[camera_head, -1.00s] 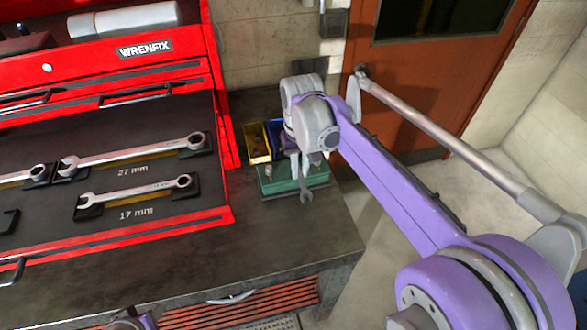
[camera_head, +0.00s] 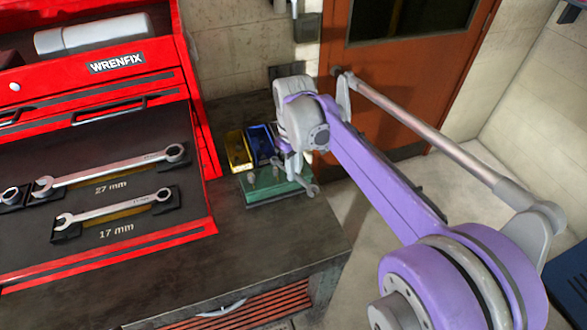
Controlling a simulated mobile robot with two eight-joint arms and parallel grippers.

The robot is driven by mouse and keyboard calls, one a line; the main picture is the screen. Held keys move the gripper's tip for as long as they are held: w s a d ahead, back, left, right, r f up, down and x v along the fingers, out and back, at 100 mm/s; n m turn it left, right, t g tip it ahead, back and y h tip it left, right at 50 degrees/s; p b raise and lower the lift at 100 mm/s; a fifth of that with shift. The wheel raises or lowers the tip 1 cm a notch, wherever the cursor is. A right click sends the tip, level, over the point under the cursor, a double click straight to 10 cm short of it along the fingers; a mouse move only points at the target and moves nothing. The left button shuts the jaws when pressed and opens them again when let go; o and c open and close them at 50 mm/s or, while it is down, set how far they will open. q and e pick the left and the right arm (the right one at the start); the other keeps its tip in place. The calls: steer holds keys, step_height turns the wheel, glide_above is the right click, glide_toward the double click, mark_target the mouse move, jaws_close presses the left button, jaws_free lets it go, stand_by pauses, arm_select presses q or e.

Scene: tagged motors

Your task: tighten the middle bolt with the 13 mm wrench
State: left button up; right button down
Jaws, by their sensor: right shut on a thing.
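A green block (camera_head: 258,193) lies on the dark workbench, with small upright bolts (camera_head: 251,177) on its top. Which bolt is the middle one is hard to tell, as my gripper covers part of the block. My right gripper (camera_head: 292,172) reaches down over the block's right part and is shut on a small grey wrench (camera_head: 313,190). The wrench's open end shows at the block's right end. Its size mark cannot be read, and contact with a bolt cannot be made out. My left gripper is not in view.
A red toolbox (camera_head: 107,243) at left holds a 27 mm wrench (camera_head: 105,172) and a 17 mm wrench (camera_head: 115,206). A yellow bin (camera_head: 237,150) and a blue bin (camera_head: 261,143) stand behind the block. The workbench (camera_head: 270,240) is clear in front of it.

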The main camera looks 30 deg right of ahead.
steer(key=shift+f, duration=0.1)
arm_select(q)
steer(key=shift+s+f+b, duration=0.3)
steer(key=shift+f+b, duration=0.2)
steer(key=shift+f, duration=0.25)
arm_select(e)
steer(key=shift+f, duration=0.9)
steer(key=shift+f, duration=0.1)
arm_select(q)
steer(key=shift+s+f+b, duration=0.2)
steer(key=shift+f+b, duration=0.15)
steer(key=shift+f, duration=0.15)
arm_select(e)
steer(key=shift+f, duration=0.6)
steer(key=shift+a+m, duration=0.6)
steer(key=shift+m, duration=0.4)
steer(key=shift+a, duration=0.1)
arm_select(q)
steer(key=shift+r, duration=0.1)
arm_select(e)
steer(key=shift+a+m, duration=0.55)
steer(key=shift+m, duration=0.45)
